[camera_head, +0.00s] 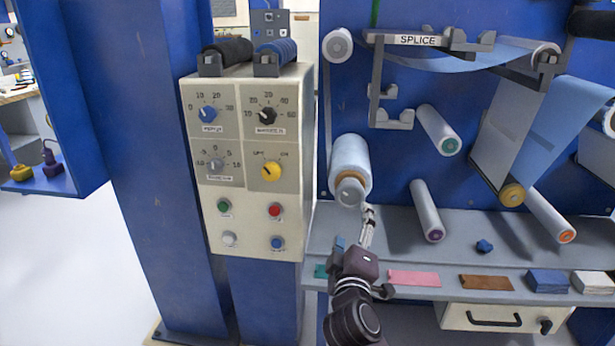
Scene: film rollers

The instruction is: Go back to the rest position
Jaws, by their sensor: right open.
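My right gripper (368,215) is open, with its arm coming up from the bottom of the head view. Its fingers are close together and small in the picture, just below the front end of a pale blue film roll (349,165) on the blue machine wall. I cannot tell whether the fingers touch the roll. Nothing shows held in them. My left gripper is not in view.
A beige control panel (224,180) with knobs and buttons stands left of my arm. A grey shelf (390,248) runs behind it, with pink (414,278) and brown (486,282) strips along its front. Several rollers stick out at right. White floor (80,270) is clear at left.

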